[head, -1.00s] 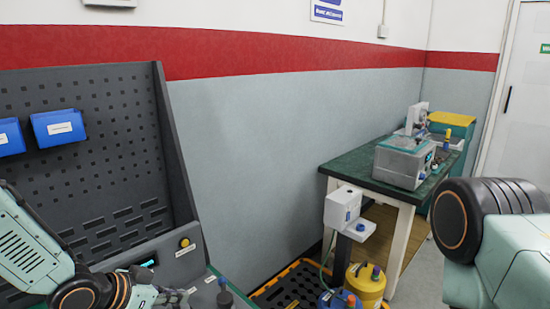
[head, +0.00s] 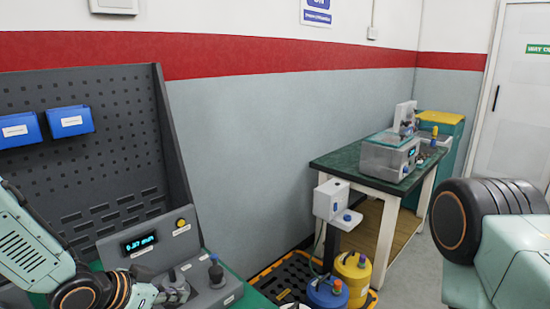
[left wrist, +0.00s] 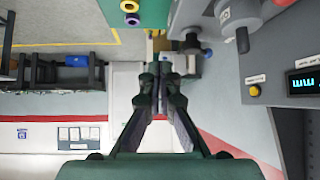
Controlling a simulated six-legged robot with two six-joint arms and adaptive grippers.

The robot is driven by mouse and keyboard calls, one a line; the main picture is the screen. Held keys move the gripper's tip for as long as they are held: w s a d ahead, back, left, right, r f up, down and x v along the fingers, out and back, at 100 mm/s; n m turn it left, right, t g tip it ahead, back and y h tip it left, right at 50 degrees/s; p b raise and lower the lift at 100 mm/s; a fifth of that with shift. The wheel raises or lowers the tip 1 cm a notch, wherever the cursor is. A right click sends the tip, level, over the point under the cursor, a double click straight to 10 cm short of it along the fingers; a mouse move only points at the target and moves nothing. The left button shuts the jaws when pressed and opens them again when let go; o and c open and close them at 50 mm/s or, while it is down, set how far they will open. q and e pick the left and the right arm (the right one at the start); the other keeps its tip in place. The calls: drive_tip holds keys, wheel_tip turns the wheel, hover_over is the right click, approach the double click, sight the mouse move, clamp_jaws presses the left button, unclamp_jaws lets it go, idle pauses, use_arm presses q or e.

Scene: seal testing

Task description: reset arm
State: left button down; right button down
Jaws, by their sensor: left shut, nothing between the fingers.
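My left arm comes in at the lower left of the head view. Its gripper (head: 176,290) is in front of the grey console (head: 206,262), partly cut off by the lower edge. In the left wrist view the two fingers (left wrist: 163,68) meet at their tips, with nothing between them. My right arm shows only as a dark ribbed joint and a pale green link at the right edge; its gripper is out of view.
The console has a lit display (head: 139,243) and a yellow button (head: 181,223). A pegboard (head: 110,150) with blue bins (head: 71,121) stands behind it.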

use_arm(q)
drive_tip(key=s+f+n+g, duration=0.1)
drive_tip(key=s+f, duration=0.3)
drive_tip(key=s+d+f+n+g+y, duration=0.1)
drive_tip(key=s+f, duration=0.3)
drive_tip(key=s+f+n+g, duration=0.1)
drive_tip(key=s+f+n, duration=0.1)
drive_tip(key=s+f, duration=0.2)
drive_tip(key=shift+s+d+f+y, duration=0.1)
drive_tip(key=shift+s+d+y, duration=0.25)
drive_tip(key=shift+s+y, duration=0.1)
drive_tip(key=s+a+f+n+g+y, duration=0.2)
drive_tip(key=s+f, duration=0.1)
drive_tip(key=s, duration=0.7)
drive_tip(key=s+a+f+n+g+y, duration=0.15)
drive_tip(key=s+f, duration=0.25)
drive_tip(key=s, duration=0.7)
wheel_tip(320, 180, down, 12)
drive_tip(key=b, duration=1.2)
drive_tip(key=shift+s+r+g, duration=0.2)
drive_tip(key=shift+g, duration=0.25)
drive_tip(key=shift+a+n, duration=0.1)
drive_tip(key=shift+n, duration=0.15)
drive_tip(key=shift+s, duration=0.1)
